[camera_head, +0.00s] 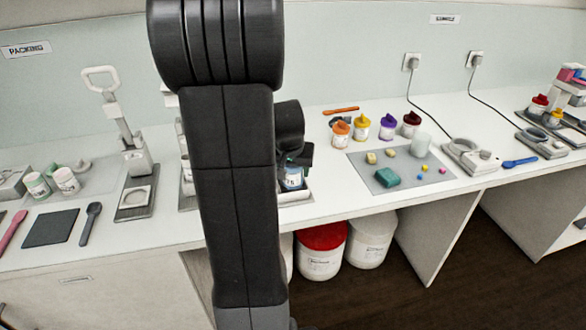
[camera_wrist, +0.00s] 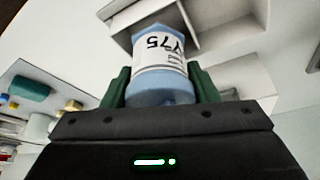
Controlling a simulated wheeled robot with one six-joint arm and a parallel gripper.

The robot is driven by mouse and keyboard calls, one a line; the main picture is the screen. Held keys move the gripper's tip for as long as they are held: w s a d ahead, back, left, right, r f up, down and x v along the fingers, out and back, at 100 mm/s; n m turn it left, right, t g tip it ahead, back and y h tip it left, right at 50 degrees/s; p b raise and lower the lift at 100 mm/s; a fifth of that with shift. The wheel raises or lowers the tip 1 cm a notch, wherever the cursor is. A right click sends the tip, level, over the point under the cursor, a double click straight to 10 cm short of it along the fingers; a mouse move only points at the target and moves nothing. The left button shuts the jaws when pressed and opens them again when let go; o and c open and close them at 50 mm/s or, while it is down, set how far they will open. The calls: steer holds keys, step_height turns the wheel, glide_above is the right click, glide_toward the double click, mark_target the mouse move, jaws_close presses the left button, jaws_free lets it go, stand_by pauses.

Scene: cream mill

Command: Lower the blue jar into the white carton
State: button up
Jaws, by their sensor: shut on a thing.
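The blue jar (camera_head: 292,177) has a white label and is mostly hidden behind my arm in the head view. In the wrist view the jar (camera_wrist: 162,72) sits between the two green fingers of my gripper (camera_wrist: 160,88), which is shut on it. The white carton (camera_head: 297,202) is on the counter below the jar, partly covered by my arm. In the wrist view the carton (camera_wrist: 130,14) shows pale walls and compartments beyond the jar. I cannot tell whether the jar's far end is inside a compartment or just above it.
A grey mat (camera_head: 412,180) with a teal block and small pieces lies right of the carton. Several jars with coloured lids, including a yellow-lidded jar (camera_head: 361,127), stand behind it. A press-like device (camera_head: 137,170) stands to the left. Tubs (camera_head: 320,252) sit under the counter.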

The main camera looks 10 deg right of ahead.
steer(key=shift+f, duration=0.1)
steer(key=shift+f+b, duration=0.75)
steer(key=shift+b, duration=0.1)
steer(key=shift+s+f, duration=0.15)
steer(key=shift+f, duration=0.1)
